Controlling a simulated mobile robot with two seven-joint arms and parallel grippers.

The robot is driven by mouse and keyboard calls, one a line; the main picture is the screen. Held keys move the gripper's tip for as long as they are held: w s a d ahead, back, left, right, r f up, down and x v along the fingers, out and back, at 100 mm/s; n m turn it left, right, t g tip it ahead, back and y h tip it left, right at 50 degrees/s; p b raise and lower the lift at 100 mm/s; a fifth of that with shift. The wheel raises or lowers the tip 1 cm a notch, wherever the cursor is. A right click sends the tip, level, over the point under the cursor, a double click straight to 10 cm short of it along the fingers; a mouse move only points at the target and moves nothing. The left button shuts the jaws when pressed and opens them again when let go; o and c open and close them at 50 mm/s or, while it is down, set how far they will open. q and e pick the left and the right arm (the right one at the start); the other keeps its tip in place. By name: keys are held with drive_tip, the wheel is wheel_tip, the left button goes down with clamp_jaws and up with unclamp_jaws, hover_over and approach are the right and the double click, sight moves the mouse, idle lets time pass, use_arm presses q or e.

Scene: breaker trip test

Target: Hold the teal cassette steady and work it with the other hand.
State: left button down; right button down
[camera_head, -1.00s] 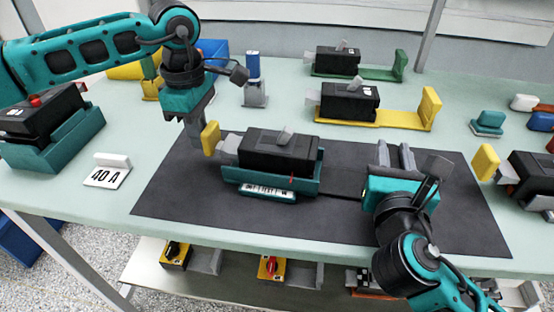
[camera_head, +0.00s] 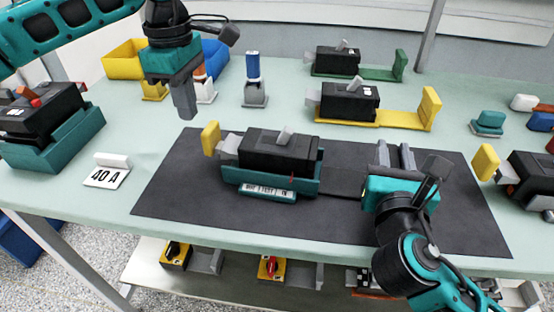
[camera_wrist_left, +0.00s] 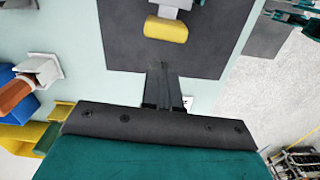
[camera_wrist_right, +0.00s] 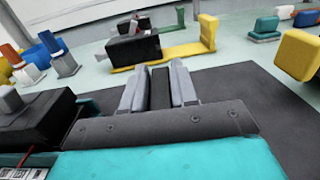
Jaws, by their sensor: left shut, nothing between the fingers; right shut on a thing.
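The teal cassette (camera_head: 305,185) sits on the dark mat, carrying a black breaker (camera_head: 268,155) with a grey lever on top. A label strip is on its front. A grey piece with a yellow block (camera_head: 210,137) is at its left end; the block also shows in the left wrist view (camera_wrist_left: 166,29). My right gripper (camera_head: 396,152) is at its right end, shut on a dark upright piece (camera_wrist_right: 160,88) that seems joined to the cassette by a dark strip. My left gripper (camera_head: 186,112) is shut and empty, above the table, left of and behind the yellow block.
A 40 A card (camera_head: 107,178) and another teal holder (camera_head: 65,150) with a black breaker stand at left. Yellow (camera_head: 350,125) and green (camera_head: 320,74) cassettes stand behind. A blue-topped piece (camera_head: 253,75) and bins are at the back. The mat's front left is clear.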

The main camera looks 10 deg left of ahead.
use_arm(q)
drive_tip(key=shift+r, duration=0.45)
use_arm(e)
drive_tip(key=c, duration=0.8)
unclamp_jaws()
